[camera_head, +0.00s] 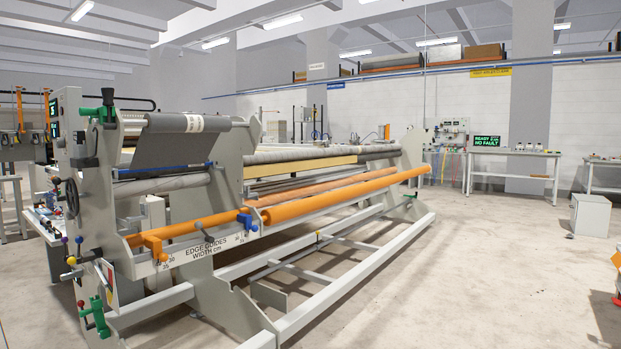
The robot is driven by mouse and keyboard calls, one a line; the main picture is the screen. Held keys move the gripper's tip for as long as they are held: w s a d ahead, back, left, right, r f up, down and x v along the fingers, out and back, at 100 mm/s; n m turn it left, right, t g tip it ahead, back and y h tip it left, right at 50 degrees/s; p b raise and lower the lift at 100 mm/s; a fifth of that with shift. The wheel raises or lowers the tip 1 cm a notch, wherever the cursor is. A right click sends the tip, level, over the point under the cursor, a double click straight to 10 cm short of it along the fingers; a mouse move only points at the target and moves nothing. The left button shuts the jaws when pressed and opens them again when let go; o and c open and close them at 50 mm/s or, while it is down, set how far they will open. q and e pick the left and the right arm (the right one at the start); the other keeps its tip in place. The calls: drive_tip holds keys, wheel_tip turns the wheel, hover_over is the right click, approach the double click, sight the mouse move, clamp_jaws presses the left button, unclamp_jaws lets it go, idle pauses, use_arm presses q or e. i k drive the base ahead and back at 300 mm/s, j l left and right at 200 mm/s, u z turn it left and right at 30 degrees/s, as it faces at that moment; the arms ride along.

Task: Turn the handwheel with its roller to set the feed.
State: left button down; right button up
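A dark handwheel (72,198) is mounted on the outer side of the gantry's left end frame (90,160). It looks small from here, and its rim shows nearly edge-on. A long orange roller (335,196) runs along the front of the gantry from the left end frame toward the far right. A grey fabric roll (185,142) sits above it near the left end. Which roller belongs to the handwheel cannot be told. Neither of my grippers is in view.
Green fittings (97,316) and coloured knobs stick out from the left end frame. Pale floor beams (345,270) extend low in front of the gantry. Open concrete floor (480,270) lies to the right. A grey cabinet (590,215) and benches stand farther back.

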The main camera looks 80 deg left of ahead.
sight(132, 188)
drive_tip(key=u, duration=3.35)
drive_tip(key=i+j, duration=0.1)
drive_tip(key=j, duration=0.25)
drive_tip(key=i+j+z, duration=0.1)
drive_tip(key=j, duration=0.8)
drive_tip(key=i+j+z, duration=0.1)
drive_tip(key=j, duration=0.8)
drive_tip(key=i+j+z, duration=0.1)
drive_tip(key=j, duration=0.8)
drive_tip(key=i+j+z, duration=0.1)
drive_tip(key=j, duration=0.8)
drive_tip(key=i+j, duration=0.25)
drive_tip(key=i, duration=0.15)
drive_tip(key=i+j, duration=0.25)
drive_tip(key=i, duration=0.15)
drive_tip(key=i+j, duration=0.25)
drive_tip(key=i, duration=0.15)
drive_tip(key=j+u, duration=0.05)
